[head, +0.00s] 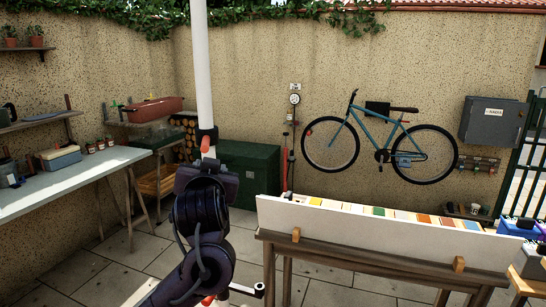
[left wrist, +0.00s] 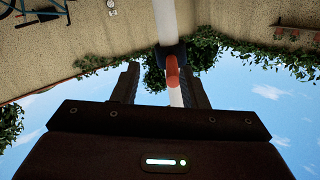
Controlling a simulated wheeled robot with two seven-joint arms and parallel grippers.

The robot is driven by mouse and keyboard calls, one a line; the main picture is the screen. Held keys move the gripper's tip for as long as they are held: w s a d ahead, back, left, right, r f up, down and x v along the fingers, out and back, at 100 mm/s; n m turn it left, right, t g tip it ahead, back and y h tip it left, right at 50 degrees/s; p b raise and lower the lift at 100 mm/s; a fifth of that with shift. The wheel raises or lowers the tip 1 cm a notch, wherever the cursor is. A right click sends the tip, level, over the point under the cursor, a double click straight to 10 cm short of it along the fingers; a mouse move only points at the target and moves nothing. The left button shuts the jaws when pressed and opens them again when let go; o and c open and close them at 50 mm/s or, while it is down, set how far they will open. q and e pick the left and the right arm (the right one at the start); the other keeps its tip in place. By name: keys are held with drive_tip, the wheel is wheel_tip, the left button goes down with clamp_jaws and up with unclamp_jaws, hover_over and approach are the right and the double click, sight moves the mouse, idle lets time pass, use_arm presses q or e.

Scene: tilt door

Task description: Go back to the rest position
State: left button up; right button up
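A white vertical pole (head: 202,70) comes down from the top of the head view. It has a dark collar (head: 207,134) and an orange-red piece (head: 206,146) at its lower end. My left gripper rises just below this end in the head view, where its fingers are hard to make out. In the left wrist view the two fingers of my left gripper (left wrist: 160,88) stand apart. The orange-red piece (left wrist: 172,72) shows between them in the picture, with gaps on both sides; contact cannot be told. My right gripper is not in view. No door panel can be made out.
A wooden table with a long white-fronted box (head: 380,232) of coloured pieces stands at the right. A grey-topped workbench (head: 70,180) is at the left. A green chest (head: 250,170) and a wall-hung bicycle (head: 380,140) are behind.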

use_arm(q)
drive_tip(key=s+d+f+m+g+h, duration=0.1)
drive_tip(key=s+f+g, duration=0.15)
drive_tip(key=f, duration=0.55)
drive_tip(key=s+d+f+g+h, duration=0.15)
drive_tip(key=s+f, duration=0.25)
drive_tip(key=f, duration=0.4)
drive_tip(key=s+d+f+m+g+h, duration=0.1)
drive_tip(key=s+f+g+h, duration=0.1)
drive_tip(key=s+f, duration=0.35)
drive_tip(key=s+a+f+g, duration=0.2)
drive_tip(key=s+f+g, duration=0.2)
drive_tip(key=s+f, duration=0.5)
drive_tip(key=s+a+f+g, duration=0.25)
drive_tip(key=s+f, duration=0.45)
drive_tip(key=s, duration=0.5)
wheel_tip(320, 180, down, 31)
drive_tip(key=s+g, duration=0.2)
drive_tip(key=s+a+f+g, duration=0.1)
drive_tip(key=s+a+f, duration=0.2)
drive_tip(key=s+f, duration=1.4)
drive_tip(key=shift+s+f, duration=0.15)
drive_tip(key=shift+s, duration=0.9)
